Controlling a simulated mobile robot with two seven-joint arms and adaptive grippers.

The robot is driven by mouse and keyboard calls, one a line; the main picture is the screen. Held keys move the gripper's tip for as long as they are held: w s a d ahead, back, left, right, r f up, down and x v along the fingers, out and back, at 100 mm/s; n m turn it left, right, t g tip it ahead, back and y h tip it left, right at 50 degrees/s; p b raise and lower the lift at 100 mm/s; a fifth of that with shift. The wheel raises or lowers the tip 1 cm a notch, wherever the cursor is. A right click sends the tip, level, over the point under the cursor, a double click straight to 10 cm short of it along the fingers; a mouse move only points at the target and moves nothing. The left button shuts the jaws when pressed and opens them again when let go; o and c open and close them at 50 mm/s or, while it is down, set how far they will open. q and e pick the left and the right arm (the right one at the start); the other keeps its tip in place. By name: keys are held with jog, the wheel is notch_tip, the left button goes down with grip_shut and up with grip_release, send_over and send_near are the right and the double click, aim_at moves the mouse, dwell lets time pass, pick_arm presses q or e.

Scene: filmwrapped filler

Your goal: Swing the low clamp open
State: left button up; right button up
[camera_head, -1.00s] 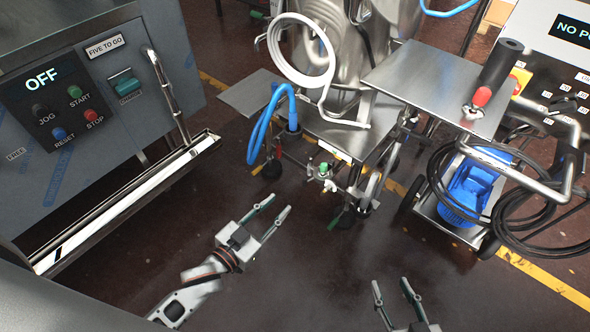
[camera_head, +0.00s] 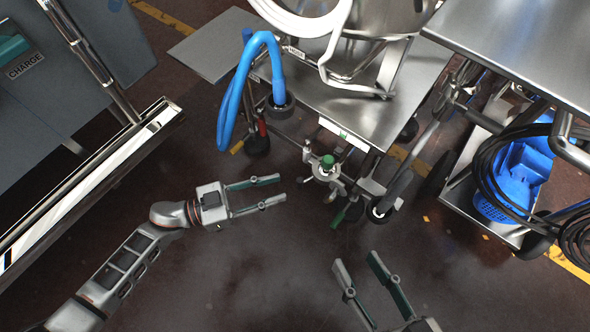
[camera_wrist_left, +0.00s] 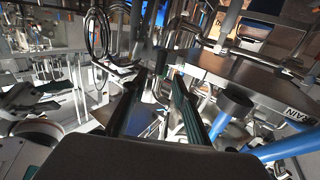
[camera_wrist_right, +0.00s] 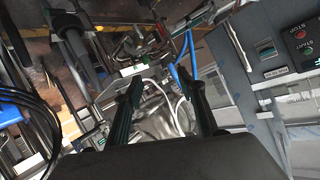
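A cluster of steel pipe fittings with a green knob (camera_head: 328,162) sits low at the front of the wheeled steel machine. I cannot make out for certain which part there is the low clamp. My left gripper (camera_head: 281,189) is open and empty, just left of the fittings and apart from them, its fingers pointing right at them. My right gripper (camera_head: 355,260) is open and empty, below the fittings in the head view, its fingers pointing up towards the machine. In the right wrist view, the open fingers (camera_wrist_right: 165,85) have the machine's frame and hoses beyond them.
A blue hose (camera_head: 235,100) hangs left of the fittings. A steel plate (camera_head: 375,105) lies above them. The floor between is clear.

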aim_at(300, 181)
pick_arm(q)
jog(key=shift+b+x, duration=0.6)
jog(key=shift+x, duration=3)
pick_arm(e)
jog(key=shift+s+a+f+m, duration=0.15)
jog(key=shift+s+a+m, duration=0.15)
jog(key=shift+a+m, duration=0.5)
pick_arm(q)
jog(key=shift+s, duration=0.1)
grip_shut()
